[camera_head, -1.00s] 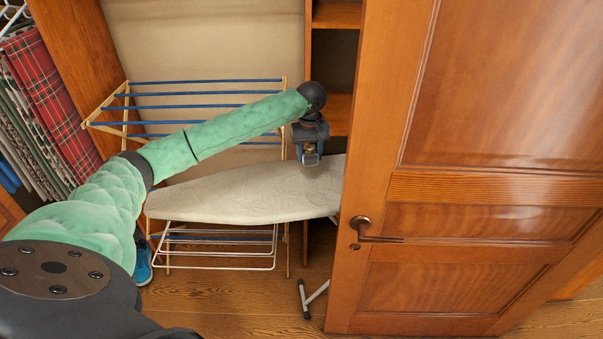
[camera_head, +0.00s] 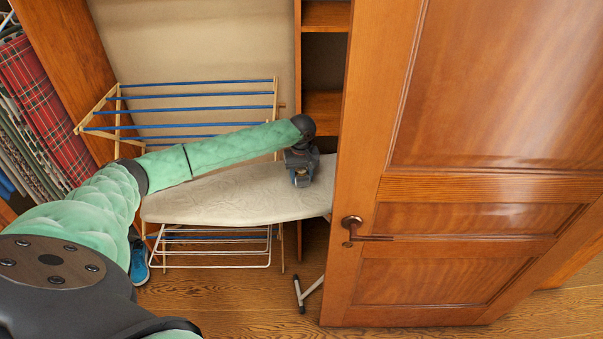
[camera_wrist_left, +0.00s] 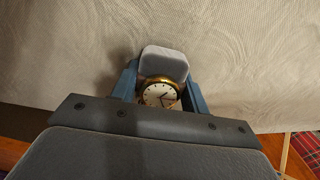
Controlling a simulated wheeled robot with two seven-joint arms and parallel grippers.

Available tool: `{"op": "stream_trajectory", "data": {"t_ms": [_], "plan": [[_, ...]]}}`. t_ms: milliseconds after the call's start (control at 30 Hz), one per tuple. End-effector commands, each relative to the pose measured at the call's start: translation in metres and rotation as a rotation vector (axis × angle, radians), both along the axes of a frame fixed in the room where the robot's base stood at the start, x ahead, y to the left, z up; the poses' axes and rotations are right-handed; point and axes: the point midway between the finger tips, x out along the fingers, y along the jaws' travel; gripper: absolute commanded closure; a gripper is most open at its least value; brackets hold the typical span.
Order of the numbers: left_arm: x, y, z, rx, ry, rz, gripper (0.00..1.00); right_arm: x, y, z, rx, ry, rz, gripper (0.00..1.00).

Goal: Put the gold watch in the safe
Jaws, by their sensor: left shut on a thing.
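The gold watch (camera_wrist_left: 160,93) shows in the left wrist view between the two blue fingers of my left gripper (camera_wrist_left: 160,84). It has a round white dial with dark hands and a gold rim. A pale grey rounded piece sits just beyond the dial, between the fingers. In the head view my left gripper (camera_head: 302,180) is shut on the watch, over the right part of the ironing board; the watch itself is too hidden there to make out. I cannot tell the exact gap to the board. My right gripper is not in view. No safe is visible.
The ironing board (camera_head: 215,198) stands before a drying rack (camera_head: 190,97) with blue bars. A wooden door (camera_head: 455,220) fills the right side and covers the board's right end. Open shelves (camera_head: 322,60) stand behind. Clothes (camera_head: 45,110) hang at left.

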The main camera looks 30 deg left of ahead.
Motion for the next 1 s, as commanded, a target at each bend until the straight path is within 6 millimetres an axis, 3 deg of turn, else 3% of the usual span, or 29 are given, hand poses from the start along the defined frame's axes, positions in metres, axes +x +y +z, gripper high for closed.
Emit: {"op": "stream_trajectory", "data": {"t_ms": [400,433,533,867,1000], "plan": [[0.001,0.000,-0.003,-0.001,-0.001,0.001,0.84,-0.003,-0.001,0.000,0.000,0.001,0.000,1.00],[0.000,0.000,-0.003,0.000,-0.001,0.001,0.51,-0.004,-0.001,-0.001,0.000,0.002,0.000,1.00],[0.000,0.000,-0.003,0.000,-0.001,0.001,0.33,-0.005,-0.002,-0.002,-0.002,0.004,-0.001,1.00],[0.001,0.000,-0.002,0.000,-0.001,0.000,0.33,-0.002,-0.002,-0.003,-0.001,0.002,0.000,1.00],[0.001,0.000,0.008,-0.002,-0.003,0.000,0.33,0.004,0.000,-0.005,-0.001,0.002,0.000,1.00]]}}
